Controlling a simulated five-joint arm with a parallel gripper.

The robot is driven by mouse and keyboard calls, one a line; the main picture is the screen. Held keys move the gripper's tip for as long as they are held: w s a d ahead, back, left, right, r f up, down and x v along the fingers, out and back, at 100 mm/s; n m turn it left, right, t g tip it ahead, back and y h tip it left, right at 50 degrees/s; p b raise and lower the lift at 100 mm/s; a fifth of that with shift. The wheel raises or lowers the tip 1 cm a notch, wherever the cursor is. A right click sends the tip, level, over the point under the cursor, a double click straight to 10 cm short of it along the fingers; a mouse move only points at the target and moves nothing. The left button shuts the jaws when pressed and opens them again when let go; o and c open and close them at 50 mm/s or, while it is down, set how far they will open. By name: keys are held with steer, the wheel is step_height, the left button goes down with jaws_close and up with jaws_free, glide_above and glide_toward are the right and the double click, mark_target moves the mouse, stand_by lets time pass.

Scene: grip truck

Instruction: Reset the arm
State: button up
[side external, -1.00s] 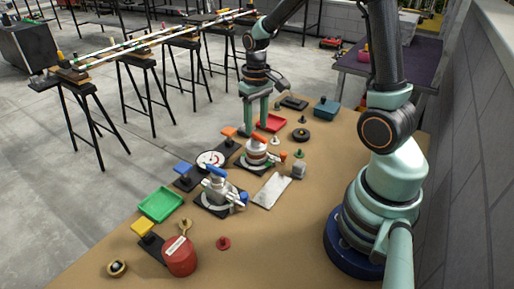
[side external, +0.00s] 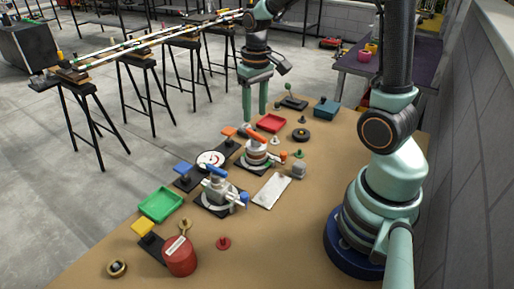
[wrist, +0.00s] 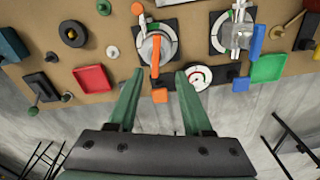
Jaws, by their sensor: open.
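My gripper (side external: 255,108) hangs with two green fingers pointing down, near the far left edge of the table (side external: 120,262). It is open and empty, and its fingers are apart in the wrist view (wrist: 158,80). The red tray (side external: 271,123) lies to the right of the fingers in the side view. In the wrist view a device with an orange handle (wrist: 155,55) lies ahead of the gap between the fingers, with a round dial (wrist: 197,77) by the right finger. Nothing is held.
The table carries a device with a blue handle (side external: 217,190), a green tray (side external: 160,205), a red can (side external: 179,257) and a teal box (side external: 326,109). Trestles (side external: 150,85) stand on the floor beyond. A grey wall (side external: 480,150) is on the right.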

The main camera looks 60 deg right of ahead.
steer(key=s+a+r+n+t, duration=0.3)
steer(key=s+a+r+t, duration=0.2)
steer(key=a+r, duration=0.4)
steer(key=shift+s+a+r, duration=0.3)
steer(key=shift+s+a, duration=0.05)
steer(key=shift+s, duration=0.35)
